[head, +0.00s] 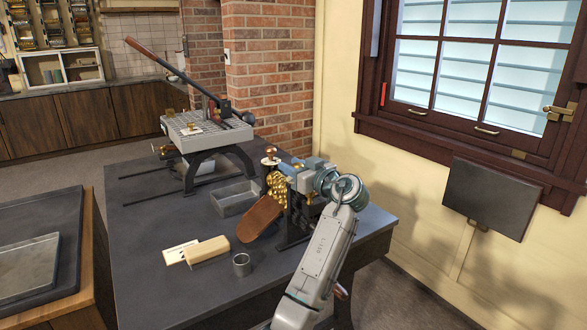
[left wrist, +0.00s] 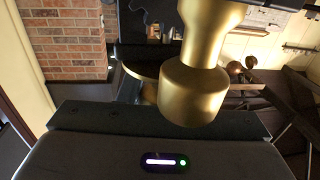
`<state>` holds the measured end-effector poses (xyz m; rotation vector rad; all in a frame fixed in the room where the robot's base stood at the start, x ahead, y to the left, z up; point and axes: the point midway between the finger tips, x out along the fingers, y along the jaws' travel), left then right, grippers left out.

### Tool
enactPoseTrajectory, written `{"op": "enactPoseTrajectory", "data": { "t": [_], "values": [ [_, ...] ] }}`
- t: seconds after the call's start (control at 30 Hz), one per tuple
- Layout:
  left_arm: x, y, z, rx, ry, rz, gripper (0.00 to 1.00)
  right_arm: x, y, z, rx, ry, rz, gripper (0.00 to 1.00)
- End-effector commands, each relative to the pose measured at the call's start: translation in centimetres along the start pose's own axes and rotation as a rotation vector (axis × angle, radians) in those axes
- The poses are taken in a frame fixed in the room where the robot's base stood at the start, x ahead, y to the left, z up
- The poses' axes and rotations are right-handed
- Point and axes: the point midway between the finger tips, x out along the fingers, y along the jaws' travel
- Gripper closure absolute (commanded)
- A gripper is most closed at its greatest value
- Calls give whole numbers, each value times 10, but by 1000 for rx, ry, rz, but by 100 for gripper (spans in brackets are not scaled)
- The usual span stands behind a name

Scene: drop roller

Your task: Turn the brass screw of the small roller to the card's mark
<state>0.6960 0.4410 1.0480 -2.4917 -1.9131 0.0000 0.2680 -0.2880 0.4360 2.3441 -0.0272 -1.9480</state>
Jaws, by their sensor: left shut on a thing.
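The small roller, with patterned brass rolls (head: 278,188) and a brown wooden paddle-shaped part (head: 259,218), stands on the dark bench. My left gripper (head: 288,168) reaches in from the right, at the roller's upper part. It is shut on the brass screw (left wrist: 195,90), which fills the middle of the left wrist view. The fingertips are hard to make out there. A pale card (head: 175,254) lies flat on the bench; its mark is too small to read. My right gripper is out of view.
A wooden block (head: 209,250) lies beside the card, with a metal cup (head: 241,265) to its right. A grey metal tray (head: 235,198) sits behind the roller's left side. A lever press (head: 205,133) stands at the bench's back. The bench's left front is clear.

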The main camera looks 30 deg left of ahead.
Motion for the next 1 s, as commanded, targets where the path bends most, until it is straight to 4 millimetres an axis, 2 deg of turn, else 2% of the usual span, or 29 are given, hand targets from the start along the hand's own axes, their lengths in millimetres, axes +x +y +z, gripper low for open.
{"op": "enactPoseTrajectory", "data": {
  "t": [0.27,0.3,0.37,0.73,0.8,1.0],
  "values": [
    [0,0,0,0,0,0,91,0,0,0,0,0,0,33],
    [0,0,0,0,0,0,60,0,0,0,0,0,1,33],
    [0,0,0,0,0,0,48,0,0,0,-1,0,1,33],
    [-5,0,1,-1,-1,2,47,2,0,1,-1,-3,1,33],
    [-14,1,2,-2,-2,3,47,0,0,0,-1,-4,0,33],
    [-54,1,3,-3,-4,4,47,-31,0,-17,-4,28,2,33]
  ]
}}
